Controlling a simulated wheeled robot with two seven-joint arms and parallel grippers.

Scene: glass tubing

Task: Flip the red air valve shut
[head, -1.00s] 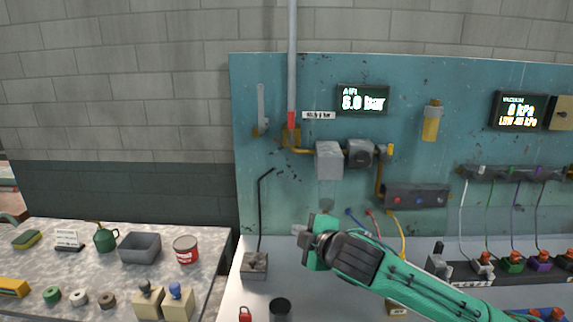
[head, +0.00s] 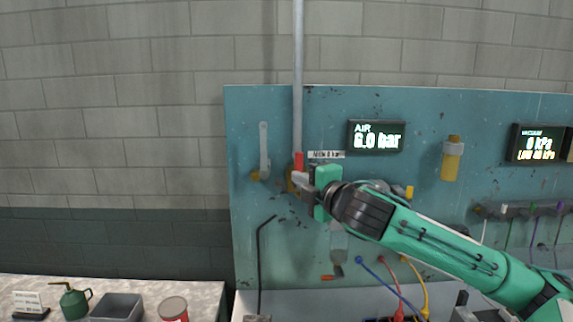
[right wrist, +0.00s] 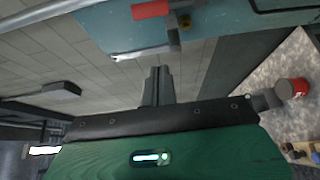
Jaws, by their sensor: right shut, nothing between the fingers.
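The red air valve handle (head: 299,162) stands upright along the grey vertical pipe on the teal panel, above a brass valve body that my gripper partly hides. It also shows at the top edge of the right wrist view (right wrist: 151,9). My right gripper (head: 299,181) is shut and empty, its fingertips in front of the valve just below the red handle. I cannot tell whether they touch it. In the right wrist view the closed fingers (right wrist: 157,78) appear apart from the red handle. My left gripper is not in view.
The air display (head: 377,136) reads 6.0 bar. A grey lever (head: 264,146) hangs left of the pipe (head: 298,60). A yellow cylinder (head: 452,158) and vacuum display (head: 537,143) are to the right. A side table (head: 190,289) with a green can stands lower left.

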